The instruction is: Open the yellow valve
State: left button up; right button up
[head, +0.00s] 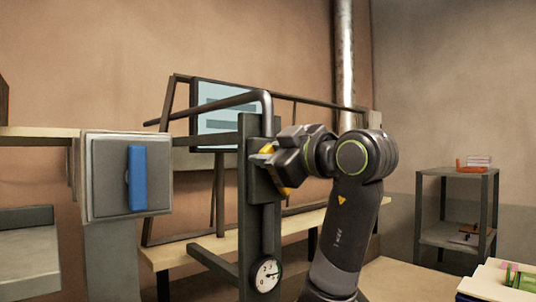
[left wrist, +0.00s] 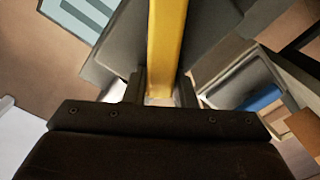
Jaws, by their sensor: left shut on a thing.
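The yellow valve (head: 283,182) is on the dark upright post in the middle of the head view. Its handle slants from upper left to lower right and is partly hidden by my left gripper (head: 270,158). In the left wrist view the yellow handle (left wrist: 166,45) runs from the top edge down between the two fingers of my left gripper (left wrist: 160,92). The left gripper is shut on the handle. The valve's pivot is hidden. My right gripper is in neither view.
A round gauge (head: 267,275) sits low on the post. A grey box with a blue lever (head: 137,178) stands to the left. A wooden bench (head: 215,246) and a framed board (head: 220,112) are behind. A dark shelf (head: 455,178) stands at right.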

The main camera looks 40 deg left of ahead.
pick_arm(q)
jog(key=shift+w+r+m+b, duration=0.1)
jog(key=shift+w+m+b, duration=0.15)
jog(key=shift+m+b, duration=0.55)
jog(key=shift+w+m+b, duration=0.2)
jog(key=shift+m+b, duration=0.6)
jog(key=m+b, duration=0.1)
jog(key=w+m+b, duration=0.1)
jog(key=m, duration=0.1)
jog(key=shift+r, duration=0.2)
jog(key=shift+w+m+b, duration=0.15)
jog(key=shift+m+b, duration=0.15)
jog(key=shift+m, duration=0.1)
jog(key=shift+r, duration=0.1)
jog(key=o, duration=1)
jog(key=shift+d, duration=0.1)
